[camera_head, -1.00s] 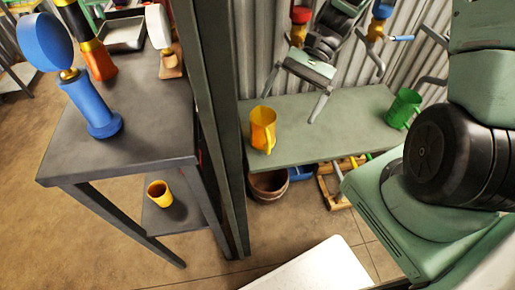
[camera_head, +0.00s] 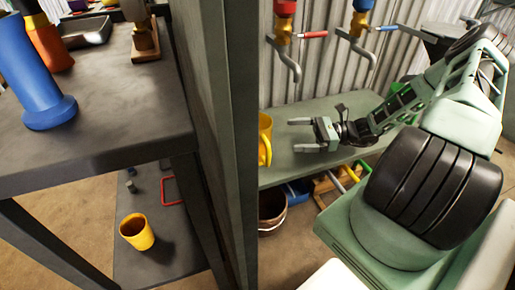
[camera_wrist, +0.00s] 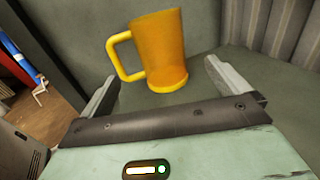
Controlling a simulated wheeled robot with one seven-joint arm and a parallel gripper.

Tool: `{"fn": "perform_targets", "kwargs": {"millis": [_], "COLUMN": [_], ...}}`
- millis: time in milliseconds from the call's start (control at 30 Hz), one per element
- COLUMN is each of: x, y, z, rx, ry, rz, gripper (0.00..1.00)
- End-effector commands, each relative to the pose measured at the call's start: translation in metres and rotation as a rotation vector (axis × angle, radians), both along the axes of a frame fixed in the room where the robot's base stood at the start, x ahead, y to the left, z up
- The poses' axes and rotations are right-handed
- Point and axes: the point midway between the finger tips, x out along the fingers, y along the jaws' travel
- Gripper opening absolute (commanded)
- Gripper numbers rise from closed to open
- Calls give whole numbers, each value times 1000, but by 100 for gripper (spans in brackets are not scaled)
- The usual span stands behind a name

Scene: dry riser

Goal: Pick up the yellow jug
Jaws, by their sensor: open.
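A yellow jug (camera_head: 265,140) stands upright on the green-grey shelf (camera_head: 330,107) beside the dark post, which hides its left part in the head view. In the wrist view the whole jug (camera_wrist: 160,52) shows, with its handle to the left. My gripper (camera_head: 297,135) is open and empty, low over the shelf, its fingers pointing left at the jug. In the wrist view the fingertips (camera_wrist: 161,75) stand to either side of the jug's lower part, and the jug is just beyond them, apparently untouched. A smaller yellow cup (camera_head: 137,232) stands on a lower shelf at the left.
A dark post (camera_head: 222,120) rises close to the jug's left. Red and blue taps (camera_head: 284,30) hang on the corrugated wall above the shelf. A green jug (camera_head: 402,88) is partly hidden behind my arm. A brown bucket (camera_head: 271,212) stands below the shelf.

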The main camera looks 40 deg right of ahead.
Motion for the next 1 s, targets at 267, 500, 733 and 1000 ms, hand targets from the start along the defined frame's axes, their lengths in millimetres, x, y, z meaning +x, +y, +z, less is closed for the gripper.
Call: {"fn": "perform_targets", "kwargs": {"millis": [267, 500, 733, 1000], "x": [31, 42, 58, 70], "y": [47, 63, 88, 105], "z": [-2, -1, -3, -1], "rx": [1, -1, 0, -2], "ry": [0, 0, 0, 1], "rz": [3, 2, 5, 2], "gripper": [100, 100, 100, 100]}}
